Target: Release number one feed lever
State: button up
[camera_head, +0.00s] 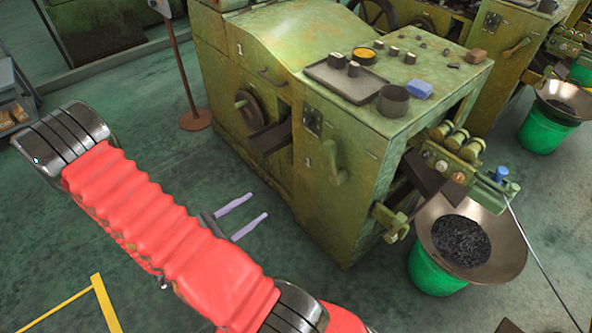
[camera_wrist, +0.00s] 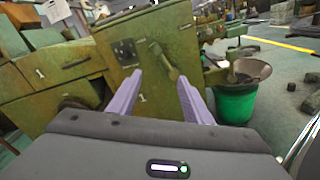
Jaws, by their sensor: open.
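The green machine (camera_head: 345,215) bears a "1" on its side. A green lever (camera_head: 332,165) sits on its side panel, below a small dark switch plate; it is probably the feed lever. In the wrist view the lever (camera_wrist: 164,62) slants down to the right, seen between my fingers. My gripper (camera_head: 258,205) is open and empty, left of the machine and apart from the lever. In the wrist view its two pale purple fingers (camera_wrist: 160,77) point at the panel.
A dark handwheel (camera_head: 245,109) and chute stick out left of the lever. A grey tray (camera_head: 346,80) and a blue block (camera_head: 419,89) sit on top. A wide pan (camera_head: 510,235) on a green bucket (camera_head: 430,272) stands at right.

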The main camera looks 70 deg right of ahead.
jog(key=w+a+r+m+t+y, duration=0.3)
jog(key=a+r+t+y, duration=0.4)
jog(key=a+r, duration=0.6)
jog(key=w+a+r+m+t+y, duration=0.4)
jog(key=a+r+t+y, duration=0.3)
jog(key=a+r, duration=0.5)
jog(key=a+y, duration=0.1)
jog(key=a, duration=0.3)
jog(key=shift+w+a+r+y, duration=0.3)
jog(key=shift+w+r, duration=0.1)
jog(key=shift+c, duration=0.4)
